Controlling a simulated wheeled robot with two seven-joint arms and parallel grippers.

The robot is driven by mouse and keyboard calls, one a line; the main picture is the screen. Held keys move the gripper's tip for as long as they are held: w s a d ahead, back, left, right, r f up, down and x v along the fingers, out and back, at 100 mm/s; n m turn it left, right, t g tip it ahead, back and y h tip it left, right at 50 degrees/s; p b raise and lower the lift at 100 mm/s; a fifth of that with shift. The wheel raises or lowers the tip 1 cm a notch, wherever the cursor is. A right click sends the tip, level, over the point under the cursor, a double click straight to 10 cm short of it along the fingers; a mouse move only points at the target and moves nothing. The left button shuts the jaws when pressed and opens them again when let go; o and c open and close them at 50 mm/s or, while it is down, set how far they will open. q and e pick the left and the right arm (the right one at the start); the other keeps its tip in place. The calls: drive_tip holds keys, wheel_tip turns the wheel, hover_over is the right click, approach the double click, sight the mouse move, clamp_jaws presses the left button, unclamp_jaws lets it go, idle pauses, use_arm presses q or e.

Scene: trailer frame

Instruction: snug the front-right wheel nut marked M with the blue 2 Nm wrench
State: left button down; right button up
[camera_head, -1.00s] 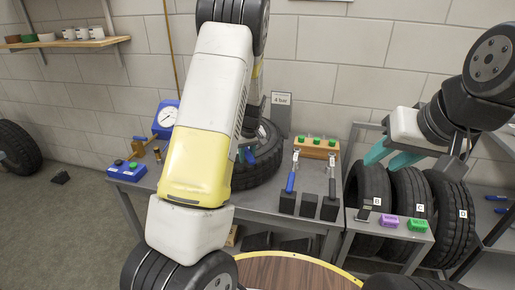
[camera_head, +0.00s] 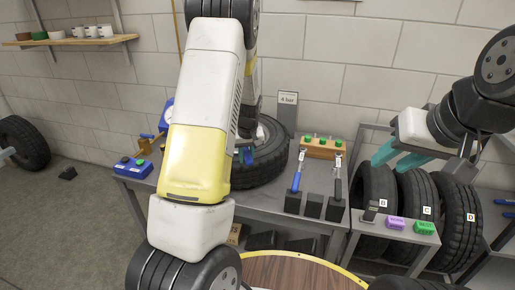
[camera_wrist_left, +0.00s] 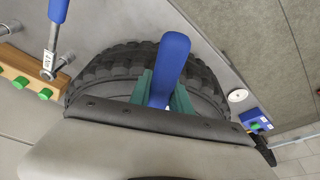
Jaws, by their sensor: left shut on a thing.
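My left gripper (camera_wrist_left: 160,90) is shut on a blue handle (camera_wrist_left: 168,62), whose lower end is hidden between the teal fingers. It is over a black tyre (camera_wrist_left: 112,62) lying flat on the bench. In the head view this tyre (camera_head: 272,160) is partly behind my left arm, with a bit of the blue handle (camera_head: 246,156) beside it. A second blue-handled wrench (camera_head: 296,181) stands in a black holder; its tag is too small to read. My right gripper (camera_head: 395,157) is open and empty above the upright tyres. No nut marked M can be made out.
A dark-handled wrench (camera_head: 338,186) stands beside the blue-handled one. A wooden block with green pegs (camera_head: 320,149) is behind them. Upright tyres (camera_head: 415,195) fill a rack at right, with purple (camera_head: 396,223) and green (camera_head: 424,228) blocks before them. A blue box (camera_head: 132,167) is at the bench's left.

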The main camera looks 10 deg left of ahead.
use_arm(q)
drive_tip(key=shift+s+a+m, duration=0.25)
drive_tip(key=shift+a+m, duration=0.2)
drive_tip(key=shift+a, duration=0.3)
drive_tip(key=shift+s+a+m, duration=0.25)
drive_tip(key=shift+a+m, duration=0.2)
drive_tip(key=shift+a, duration=0.3)
drive_tip(key=shift+a+h, duration=0.15)
drive_tip(key=shift+h, duration=0.15)
drive_tip(key=shift+w+d+n, duration=0.25)
drive_tip(key=shift+d+n, duration=0.15)
drive_tip(key=shift+d, duration=0.3)
drive_tip(key=shift+w+d+n, duration=0.2)
drive_tip(key=shift+d+n, duration=0.2)
drive_tip(key=shift+d, duration=0.3)
drive_tip(key=c, duration=1.8)
unclamp_jaws()
clamp_jaws()
drive_tip(key=shift+r, duration=0.45)
